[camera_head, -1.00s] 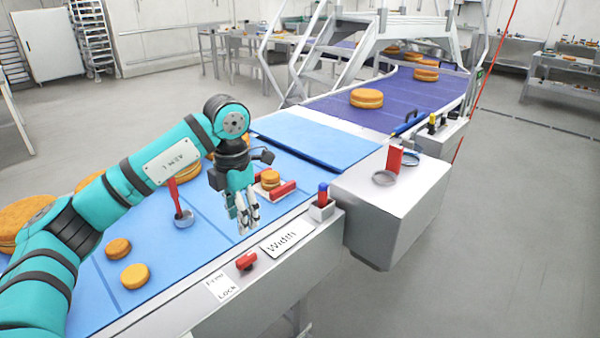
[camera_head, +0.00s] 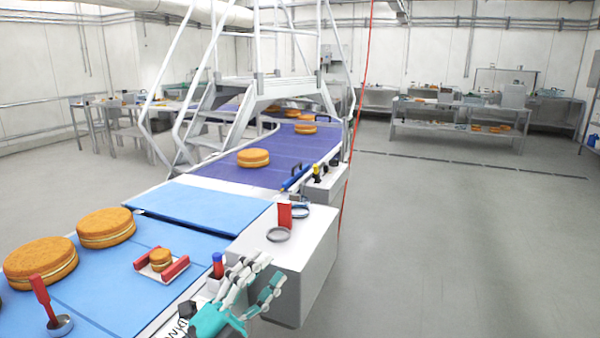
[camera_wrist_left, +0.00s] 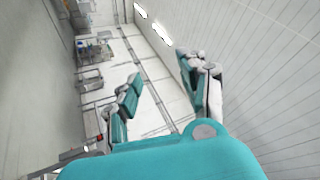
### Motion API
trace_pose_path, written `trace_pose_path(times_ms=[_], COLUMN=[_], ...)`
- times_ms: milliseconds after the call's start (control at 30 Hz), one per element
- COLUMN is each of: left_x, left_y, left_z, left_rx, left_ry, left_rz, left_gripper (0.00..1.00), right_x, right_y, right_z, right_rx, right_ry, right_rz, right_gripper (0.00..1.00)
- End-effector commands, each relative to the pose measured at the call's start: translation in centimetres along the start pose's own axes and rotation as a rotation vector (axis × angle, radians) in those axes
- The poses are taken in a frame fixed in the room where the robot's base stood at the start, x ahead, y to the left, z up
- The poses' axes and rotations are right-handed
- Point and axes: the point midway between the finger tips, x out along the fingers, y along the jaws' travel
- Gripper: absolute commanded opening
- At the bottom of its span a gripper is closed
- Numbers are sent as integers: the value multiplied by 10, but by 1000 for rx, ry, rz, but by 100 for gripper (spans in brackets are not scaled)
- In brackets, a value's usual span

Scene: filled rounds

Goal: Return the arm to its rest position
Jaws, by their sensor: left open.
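My left gripper (camera_head: 250,291) shows at the bottom middle of the head view, teal and grey, with its fingers spread and nothing between them. It appears in front of the near end of the white box beside the conveyor. The rest of my left arm is out of the head view. My right gripper is not in view.
A blue conveyor (camera_head: 110,292) bears filled rounds (camera_head: 107,228) and a small round in a red-sided holder (camera_head: 161,263). A red-handled tool (camera_head: 47,305) stands at lower left. A white box (camera_head: 297,252) carries rings and a red block. Open floor (camera_head: 450,260) lies right.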

Motion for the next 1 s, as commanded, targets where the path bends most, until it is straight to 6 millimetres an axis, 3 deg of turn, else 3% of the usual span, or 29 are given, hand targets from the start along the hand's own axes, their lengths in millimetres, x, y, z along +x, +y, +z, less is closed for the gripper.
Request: trace_pose_path(times_ms=[100, 200, 333, 400, 500, 600, 1000], left_x=[-48, -108, -193, -235, -282, -318, -413], left_y=[18, 50, 100, 124, 148, 163, 190], left_z=[54, 90, 101, 94, 76, 56, -26], left_rx=[-263, -465, -681, -775, -876, -951, -1153], left_ry=[-389, -717, -1076, -1236, -1407, -1533, -1868], left_rz=[-32, -2, 93, 158, 245, 322, 596], left_gripper=[42, 42, 42, 42, 42, 42, 42], right_x=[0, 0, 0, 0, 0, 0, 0], right_y=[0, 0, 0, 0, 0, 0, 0], right_z=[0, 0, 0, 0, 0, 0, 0], right_rx=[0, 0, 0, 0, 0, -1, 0], right_ry=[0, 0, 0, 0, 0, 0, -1], right_rz=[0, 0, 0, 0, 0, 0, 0], right_gripper=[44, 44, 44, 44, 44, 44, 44])
